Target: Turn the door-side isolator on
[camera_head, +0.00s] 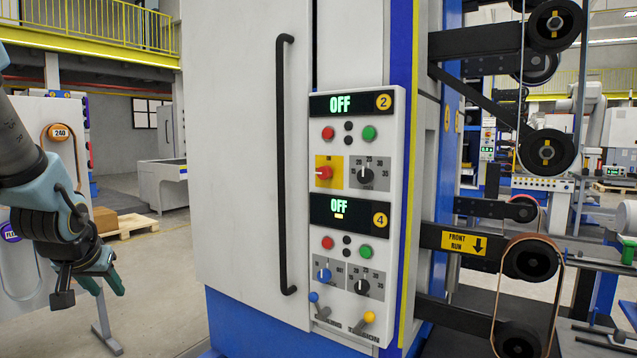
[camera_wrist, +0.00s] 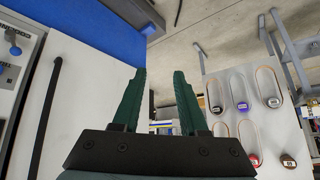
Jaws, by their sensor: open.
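The control panel (camera_head: 357,215) on the machine carries two stacked units, marked 2 and 4, both displays reading OFF. A red rotary handle (camera_head: 324,172) on a yellow plate sits at the upper unit's left, on the door side; its handle lies roughly sideways. A black dial (camera_head: 366,176) is to its right. The lower unit has a blue knob (camera_head: 323,275) on the left and a black dial (camera_head: 362,287) on the right. My gripper (camera_head: 109,292) is open and empty, left of the door and well away from the panel. Its parted teal fingers show in the wrist view (camera_wrist: 160,74).
The white door (camera_head: 240,150) has a long black vertical handle (camera_head: 283,165) between my gripper and the panel. Blue-ball and yellow-ball levers (camera_head: 369,318) protrude below. Belt rollers (camera_head: 530,260) stand right of the panel. A belt board (camera_wrist: 245,100) stands right of my gripper in the wrist view.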

